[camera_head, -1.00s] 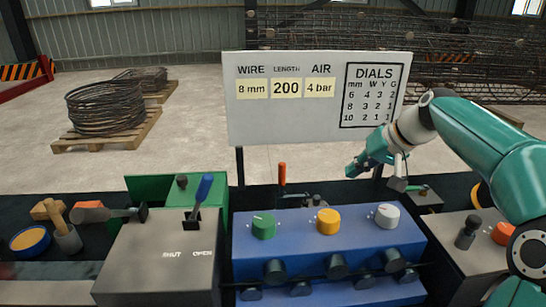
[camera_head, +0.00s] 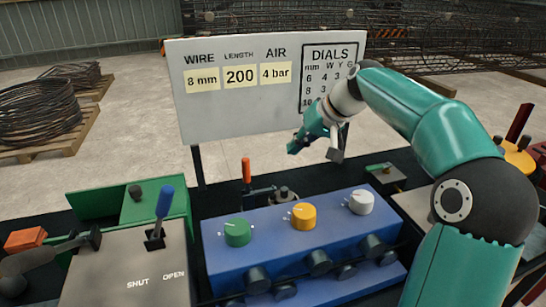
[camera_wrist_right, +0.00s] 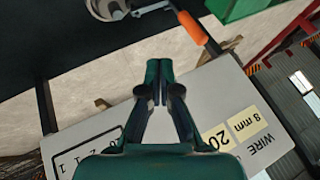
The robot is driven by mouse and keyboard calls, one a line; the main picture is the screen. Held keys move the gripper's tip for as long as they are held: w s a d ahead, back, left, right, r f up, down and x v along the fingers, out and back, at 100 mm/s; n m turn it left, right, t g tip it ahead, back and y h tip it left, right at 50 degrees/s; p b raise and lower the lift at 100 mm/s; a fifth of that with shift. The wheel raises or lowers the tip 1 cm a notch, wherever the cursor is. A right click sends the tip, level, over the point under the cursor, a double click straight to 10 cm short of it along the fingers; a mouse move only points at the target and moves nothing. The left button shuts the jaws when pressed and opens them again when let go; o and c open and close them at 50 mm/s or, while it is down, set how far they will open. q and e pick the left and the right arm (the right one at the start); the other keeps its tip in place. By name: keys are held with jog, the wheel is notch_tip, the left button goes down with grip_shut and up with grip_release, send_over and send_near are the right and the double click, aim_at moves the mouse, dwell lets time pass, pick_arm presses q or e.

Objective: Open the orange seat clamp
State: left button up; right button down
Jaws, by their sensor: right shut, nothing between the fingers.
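The seat clamp has an upright orange handle (camera_head: 246,170) and stands behind the blue dial box in the head view. Its dark metal base is partly hidden by that box. In the right wrist view the orange handle (camera_wrist_right: 192,27) shows at the top, right of centre, beyond the fingertips and apart from them. My right gripper (camera_head: 294,147) is to the right of the handle and higher in the head view, in front of the board's lower edge. Its fingers (camera_wrist_right: 160,68) are together and empty in the right wrist view. My left gripper is not seen.
The blue box (camera_head: 300,245) carries green, yellow and white dials. A grey box (camera_head: 125,265) with a blue lever stands left, marked SHUT and OPEN. The white board (camera_head: 245,115) rises behind the clamp. A green bin (camera_head: 110,200) is at left.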

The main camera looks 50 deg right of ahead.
jog(key=w+a+f+p, duration=0.1)
jog(key=w+a+f, duration=0.3)
jog(key=w+f, duration=0.3)
jog(key=shift+w+f, duration=0.4)
jog(key=shift+w, duration=0.2)
jog(key=shift+a, duration=0.15)
